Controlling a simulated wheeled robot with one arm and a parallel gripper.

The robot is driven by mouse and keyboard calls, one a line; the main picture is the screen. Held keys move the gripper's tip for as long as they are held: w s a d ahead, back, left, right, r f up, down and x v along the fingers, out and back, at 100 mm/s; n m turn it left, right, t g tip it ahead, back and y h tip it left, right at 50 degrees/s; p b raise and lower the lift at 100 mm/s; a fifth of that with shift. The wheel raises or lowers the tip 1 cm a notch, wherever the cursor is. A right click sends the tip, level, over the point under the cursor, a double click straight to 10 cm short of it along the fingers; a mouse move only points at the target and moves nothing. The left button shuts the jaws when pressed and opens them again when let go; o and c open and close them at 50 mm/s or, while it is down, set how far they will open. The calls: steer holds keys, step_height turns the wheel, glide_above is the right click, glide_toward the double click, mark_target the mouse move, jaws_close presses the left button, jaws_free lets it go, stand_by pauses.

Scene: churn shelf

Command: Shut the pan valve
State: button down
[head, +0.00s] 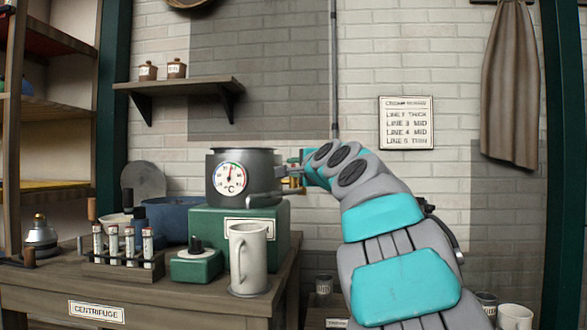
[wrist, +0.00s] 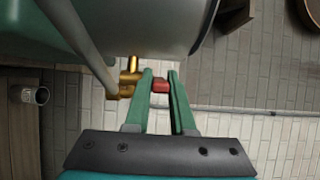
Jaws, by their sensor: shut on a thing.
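The pan (head: 262,171) is a dark grey pot with a round °C dial on its front, standing on a green box (head: 275,222). The brass valve (wrist: 130,78) shows in the wrist view beside the pan's grey wall (wrist: 150,22), with a red handle (wrist: 160,86) at its right. My gripper (wrist: 161,76) has its two green fingers shut on the red handle. In the head view my gripper (head: 297,168) is at the right side of the pan, partly hidden behind my arm. The handle's exact turn is hard to tell there.
A white mug (head: 248,262) stands in front of the green box. A test tube rack (head: 122,267) and a small green device (head: 196,264) stand to its left on the wooden table (head: 170,302). A blue pot (head: 172,215) is behind. A wall shelf (head: 180,86) hangs above.

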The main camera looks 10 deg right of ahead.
steer(key=shift+r+h+p, duration=0.3)
steer(key=shift+r+p, duration=0.15)
steer(key=shift+p, duration=0.45)
steer(key=shift+r+m+h+p, duration=0.1)
steer(key=shift+m+h+p, duration=0.2)
steer(key=shift+m+p, duration=0.35)
steer(key=shift+w+a+h+p, duration=0.1)
steer(key=shift+h+p, duration=0.4)
steer(key=shift+p, duration=0.5)
steer(key=shift+a+f, duration=0.1)
steer(key=shift+f, duration=0.4)
steer(key=c, duration=0.8)
jaws_free()
steer(key=shift+a, duration=0.15)
steer(key=shift+o, duration=0.2)
